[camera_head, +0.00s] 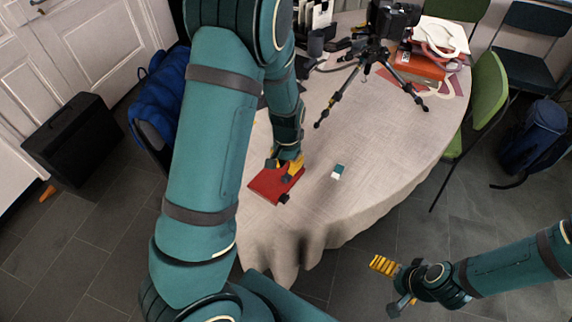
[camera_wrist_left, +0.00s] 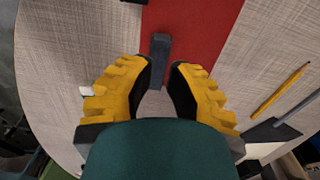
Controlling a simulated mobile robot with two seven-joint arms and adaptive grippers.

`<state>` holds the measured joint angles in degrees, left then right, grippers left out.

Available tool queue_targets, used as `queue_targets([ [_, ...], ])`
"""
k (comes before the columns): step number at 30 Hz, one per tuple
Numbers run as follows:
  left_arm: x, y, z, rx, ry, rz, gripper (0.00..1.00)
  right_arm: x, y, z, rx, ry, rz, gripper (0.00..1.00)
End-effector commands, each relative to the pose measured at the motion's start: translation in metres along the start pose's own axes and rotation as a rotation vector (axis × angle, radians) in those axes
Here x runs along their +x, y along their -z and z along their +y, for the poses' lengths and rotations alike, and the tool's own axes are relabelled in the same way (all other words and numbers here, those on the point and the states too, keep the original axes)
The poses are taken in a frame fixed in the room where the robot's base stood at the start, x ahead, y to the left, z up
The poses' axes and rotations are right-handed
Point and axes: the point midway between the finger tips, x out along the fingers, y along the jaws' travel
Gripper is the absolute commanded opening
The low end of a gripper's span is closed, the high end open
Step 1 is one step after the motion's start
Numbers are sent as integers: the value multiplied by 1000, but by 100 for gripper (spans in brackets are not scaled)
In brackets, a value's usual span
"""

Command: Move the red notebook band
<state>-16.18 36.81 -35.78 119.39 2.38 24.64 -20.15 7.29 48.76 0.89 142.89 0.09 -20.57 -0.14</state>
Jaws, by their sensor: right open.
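The red notebook (camera_head: 268,186) lies flat near the left edge of the round table. It also shows at the top of the left wrist view (camera_wrist_left: 205,25). A small dark piece (camera_head: 284,198) sits at its near right edge. A dark grey upright strip (camera_wrist_left: 160,55) lies over the red cover in the wrist view; I cannot tell whether it is the band. My left gripper (camera_head: 288,168) is just above the notebook, pointing down. Its yellow fingers (camera_wrist_left: 161,68) are apart, one on each side of the grey strip. My right gripper (camera_head: 389,283) is open and empty, off the table.
The table (camera_head: 390,140) has a small teal and white block (camera_head: 338,171) right of the notebook. A camera on a tripod (camera_head: 385,55) and orange books (camera_head: 418,66) stand farther back. The wrist view shows a yellow pencil (camera_wrist_left: 280,92). A green chair (camera_head: 487,90) is at the right.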

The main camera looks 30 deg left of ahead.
Motion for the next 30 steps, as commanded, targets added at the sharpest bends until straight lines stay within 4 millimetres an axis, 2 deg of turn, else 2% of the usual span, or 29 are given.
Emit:
queue_targets([
  [30, -18, 21, 0, 0, 0, 0, 13, -16, 2, -6, 0, 0, 0, 100],
])
